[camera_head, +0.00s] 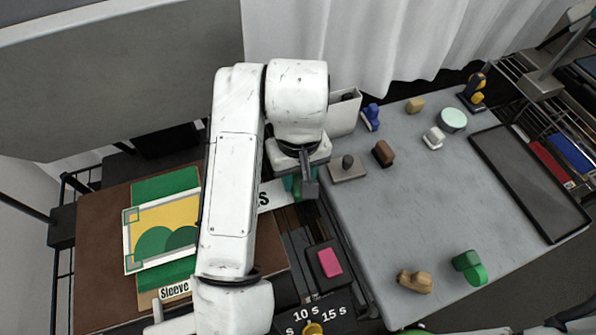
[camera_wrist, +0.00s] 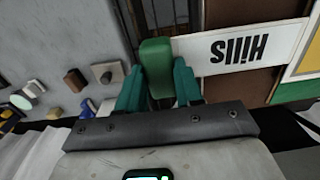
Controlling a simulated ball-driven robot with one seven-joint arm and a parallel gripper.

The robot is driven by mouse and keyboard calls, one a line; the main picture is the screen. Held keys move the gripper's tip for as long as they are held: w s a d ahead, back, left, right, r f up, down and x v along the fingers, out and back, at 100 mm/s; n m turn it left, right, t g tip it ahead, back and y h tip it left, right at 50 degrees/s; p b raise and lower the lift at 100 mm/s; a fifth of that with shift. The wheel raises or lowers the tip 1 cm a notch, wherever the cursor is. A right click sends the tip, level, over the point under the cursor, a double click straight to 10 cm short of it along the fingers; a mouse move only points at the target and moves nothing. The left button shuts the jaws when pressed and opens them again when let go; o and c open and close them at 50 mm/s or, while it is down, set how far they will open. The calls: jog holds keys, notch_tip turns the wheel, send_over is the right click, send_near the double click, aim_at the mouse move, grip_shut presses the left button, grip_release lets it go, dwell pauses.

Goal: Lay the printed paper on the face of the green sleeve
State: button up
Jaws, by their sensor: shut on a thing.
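The green sleeve (camera_head: 165,190) lies flat on a brown board at the left in the head view. A rectangular printed paper (camera_head: 160,217), with a yellow ground and green hill shapes, lies slightly tilted across the sleeve. Part of its right side is hidden by my arm. My gripper (camera_wrist: 158,88) is shut on a green block (camera_wrist: 156,60) between its teal fingers, beside a white label reading "Hills" (camera_wrist: 240,48). In the head view my gripper (camera_head: 298,187) is to the right of the paper and apart from it, mostly hidden behind my wrist.
A "Sleeve" label (camera_head: 174,290) is at the brown board's (camera_head: 90,265) front. A pink block (camera_head: 330,262) and a seconds dial (camera_head: 313,328) are near front centre. The grey table (camera_head: 400,215) at right holds several small blocks and a dark tray (camera_head: 530,180); its middle is clear.

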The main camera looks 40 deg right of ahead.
jog(key=shift+f+b, duration=0.45)
jog(key=shift+f, duration=0.15)
jog(key=o, duration=1.1)
jog(key=shift+r, duration=0.1)
jog(key=shift+r+p, duration=0.4)
jog(key=shift+r, duration=3.3)
